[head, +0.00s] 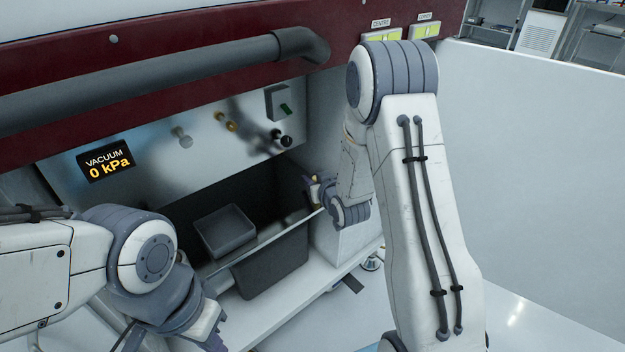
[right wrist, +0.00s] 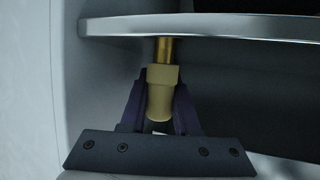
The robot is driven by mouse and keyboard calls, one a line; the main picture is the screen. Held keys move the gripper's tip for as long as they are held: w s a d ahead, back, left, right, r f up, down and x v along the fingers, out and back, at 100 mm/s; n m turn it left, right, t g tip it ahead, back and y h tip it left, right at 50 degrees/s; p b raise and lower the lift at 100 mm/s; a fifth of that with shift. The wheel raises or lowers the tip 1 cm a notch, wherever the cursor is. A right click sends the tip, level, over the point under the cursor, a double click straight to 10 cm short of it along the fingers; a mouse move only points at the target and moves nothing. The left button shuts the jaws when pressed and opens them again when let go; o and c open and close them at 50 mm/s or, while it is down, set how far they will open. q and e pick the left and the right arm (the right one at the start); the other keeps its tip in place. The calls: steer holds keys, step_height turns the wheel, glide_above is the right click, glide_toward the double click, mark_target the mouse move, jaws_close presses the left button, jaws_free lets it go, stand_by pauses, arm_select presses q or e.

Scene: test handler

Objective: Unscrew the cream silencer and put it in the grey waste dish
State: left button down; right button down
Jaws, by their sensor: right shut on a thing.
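The cream silencer (right wrist: 160,98) stands upright between the two dark fingers of my right gripper (right wrist: 160,112) in the right wrist view, and the gripper is shut on it. A brass stem (right wrist: 164,49) rises from its top to the metal edge above; I cannot tell whether it is still threaded in. In the head view my right gripper (head: 312,190) is small and partly hidden by its wrist, at the right side of the dark recess. The grey waste dish (head: 226,232) appears to be the square open tray in the recess, left of this gripper. My left gripper (head: 212,330) is partly in view at bottom; its jaws are unclear.
A display (head: 106,162) on the steel panel reads vacuum 0 kPa. A thick grey pipe (head: 180,75) crosses above.

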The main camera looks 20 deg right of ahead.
steer(key=shift+n+y, duration=0.8)
steer(key=shift+y, duration=0.1)
steer(key=shift+a+r+n+g+y+p, duration=0.1)
steer(key=shift+a+n+g+y+p, duration=0.05)
steer(key=shift+n+y+p, duration=0.3)
steer(key=shift+a+r+n+g+y+p, duration=0.15)
steer(key=shift+n+y+p, duration=0.2)
steer(key=shift+y, duration=0.2)
steer(key=shift+a+f+n+y, duration=0.15)
steer(key=shift+f+n+y, duration=0.05)
steer(key=shift+n+y, duration=0.1)
